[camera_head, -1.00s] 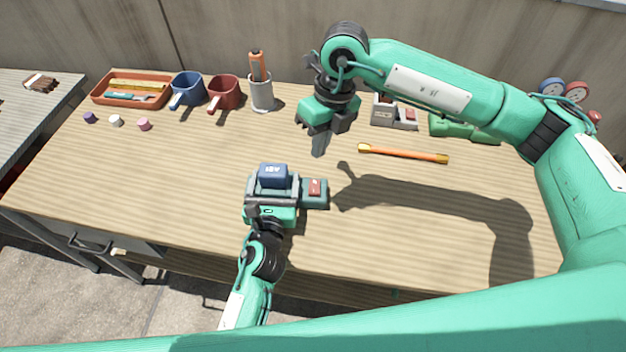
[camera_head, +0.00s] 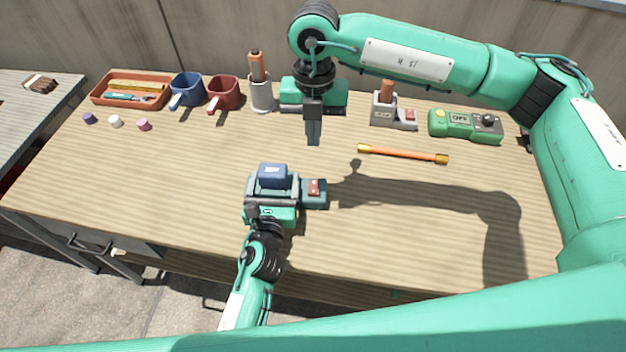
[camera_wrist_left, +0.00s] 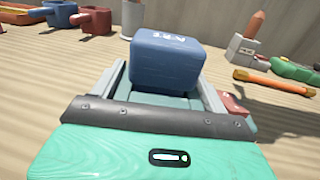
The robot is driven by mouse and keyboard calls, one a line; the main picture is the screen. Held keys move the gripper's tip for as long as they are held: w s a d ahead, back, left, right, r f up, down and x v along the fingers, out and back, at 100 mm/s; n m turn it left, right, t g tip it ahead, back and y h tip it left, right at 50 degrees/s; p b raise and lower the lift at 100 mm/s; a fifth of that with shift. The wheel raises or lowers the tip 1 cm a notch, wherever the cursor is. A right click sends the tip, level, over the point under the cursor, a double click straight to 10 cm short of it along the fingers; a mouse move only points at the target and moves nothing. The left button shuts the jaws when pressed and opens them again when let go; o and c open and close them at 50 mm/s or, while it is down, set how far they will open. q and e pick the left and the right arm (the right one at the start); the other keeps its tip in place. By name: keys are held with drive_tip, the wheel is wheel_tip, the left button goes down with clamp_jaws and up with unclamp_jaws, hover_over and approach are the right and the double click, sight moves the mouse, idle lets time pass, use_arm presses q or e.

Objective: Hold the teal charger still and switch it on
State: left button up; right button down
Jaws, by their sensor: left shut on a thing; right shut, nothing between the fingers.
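The teal charger (camera_head: 314,200) sits on the wooden table, with a blue battery block (camera_head: 273,177) seated in it. A red switch (camera_head: 314,187) is on the part of the charger that extends to the right. My left gripper (camera_head: 270,198) is shut on the charger from the near side. In the left wrist view the blue block (camera_wrist_left: 167,62) stands between grey rails, and the red switch (camera_wrist_left: 235,107) is partly hidden behind my gripper. My right gripper (camera_head: 313,138) is shut and empty, pointing down above the table behind the charger.
An orange rod (camera_head: 403,153) lies to the right. A grey-white charger (camera_head: 383,109) and a green box (camera_head: 465,125) stand at the back right. A tray (camera_head: 103,98), a blue mug (camera_head: 187,88), a red mug (camera_head: 223,92) and a holder (camera_head: 262,95) line the back left.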

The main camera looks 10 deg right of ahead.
sight(313, 192)
drive_tip(key=shift+f, duration=0.1)
drive_tip(key=f, duration=0.4)
drive_tip(key=s+f, duration=0.1)
drive_tip(key=f, duration=0.8)
drive_tip(key=shift+s+a+f, duration=0.2)
drive_tip(key=shift+s+f, duration=0.15)
drive_tip(key=shift+f, duration=0.05)
drive_tip(key=shift+f, duration=0.15)
drive_tip(key=shift+w+d+r, duration=0.15)
drive_tip(key=shift+w+r, duration=0.05)
drive_tip(key=shift+w, duration=0.5)
drive_tip(key=shift+r, duration=0.1)
wheel_tip(313, 192, up, 14)
drive_tip(key=s, duration=0.1)
drive_tip(key=shift+s, duration=0.35)
